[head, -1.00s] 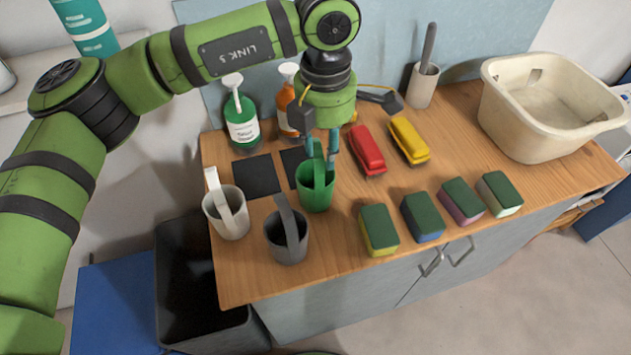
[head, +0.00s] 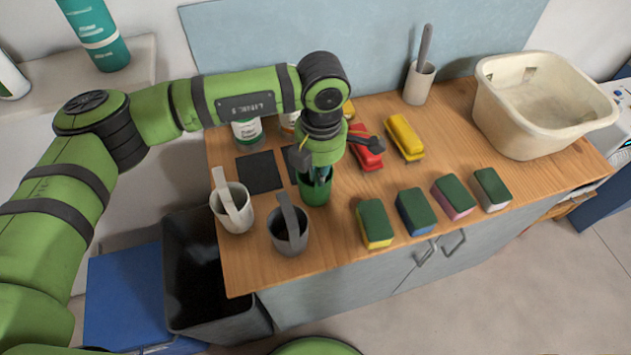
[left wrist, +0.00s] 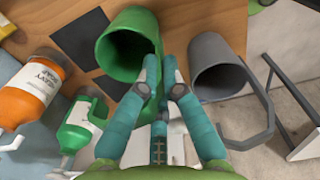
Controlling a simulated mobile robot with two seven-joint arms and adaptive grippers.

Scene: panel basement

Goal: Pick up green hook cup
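The green hook cup (head: 315,193) stands on the wooden counter, with my left gripper (head: 322,178) directly above it and lowered to its rim. In the left wrist view, the cup (left wrist: 118,48) shows its open mouth. The two teal fingers of my left gripper (left wrist: 161,72) sit at the cup's near side, one on each side of the green hook handle. Their tips are close together, but whether they press on the handle cannot be told. The arm hides part of the cup in the head view. My right gripper is not in view.
A grey hook cup (head: 289,238) and a white one (head: 232,210) stand close to the left. Soap bottles are behind. A dark bin (head: 195,275) is below left.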

